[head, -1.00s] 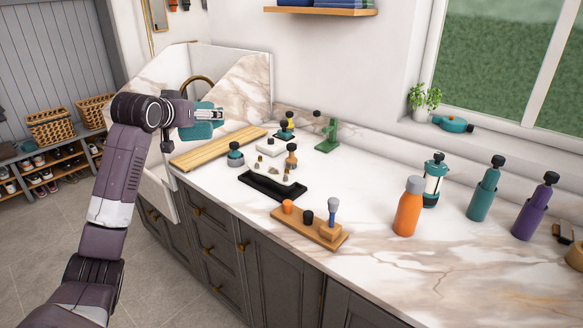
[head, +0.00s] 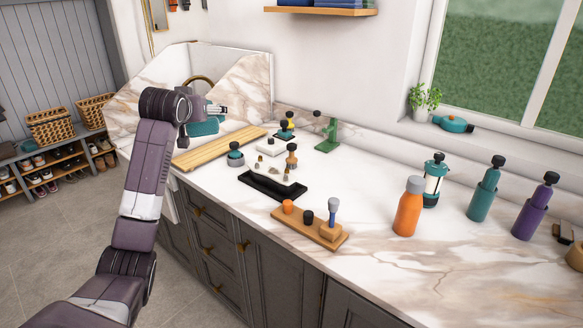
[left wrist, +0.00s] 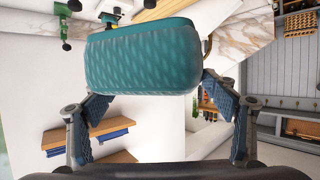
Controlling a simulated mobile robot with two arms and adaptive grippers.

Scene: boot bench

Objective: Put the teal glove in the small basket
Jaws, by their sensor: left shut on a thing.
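The teal glove (head: 203,128) is a rounded, textured teal piece above the sink end of the counter. In the left wrist view the glove (left wrist: 145,58) fills the space between the two fingers. My left gripper (head: 214,111) is shut on it and holds it up, near the far end of the wooden board. Two wicker baskets stand on the shelf bench at the far left, a nearer one (head: 50,127) and another (head: 95,110) beside it. I cannot tell which is the small basket. My right gripper is not in view.
A slatted wooden board (head: 220,147) lies beside the sink (head: 150,95). A black tray (head: 271,186), a wooden stand (head: 310,229) and several bottles occupy the counter. Shoes fill the bench (head: 62,165) under the baskets. The grey floor (head: 50,240) at the left is clear.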

